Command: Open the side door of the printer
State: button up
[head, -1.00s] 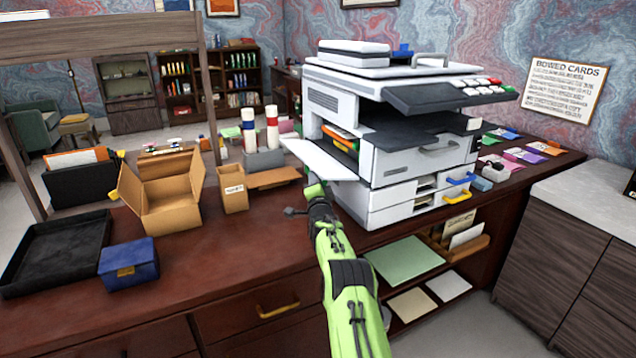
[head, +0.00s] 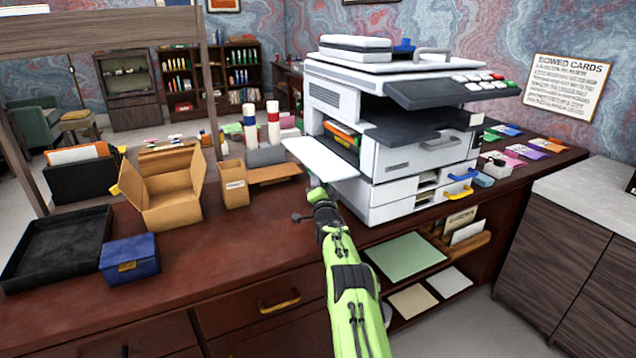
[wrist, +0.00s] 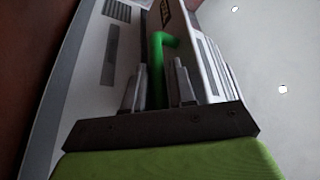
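The printer (head: 405,160) stands on the desk. Its white side door (head: 322,158) sticks out from its left side, swung down to near level, with the inside showing behind it. My gripper (head: 318,190) is at the door's near outer edge, small and partly hidden by my wrist in the head view. In the wrist view, a green handle (wrist: 156,65) runs down between the two fingers of my gripper (wrist: 157,80). The fingers stand apart, with dark gaps beside the handle; firm contact does not show.
A small cardboard box (head: 233,184), an open carton (head: 165,190), a blue box (head: 128,260) and a black tray (head: 60,245) stand left of the door. The desk front between blue box and my arm is clear.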

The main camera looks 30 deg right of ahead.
jog(key=shift+d, duration=0.1)
jog(key=shift+f, duration=0.1)
jog(key=shift+s+f, duration=0.1)
jog(key=shift+s, duration=0.15)
jog(key=p+v, duration=0.3)
jog(key=v, duration=1.2)
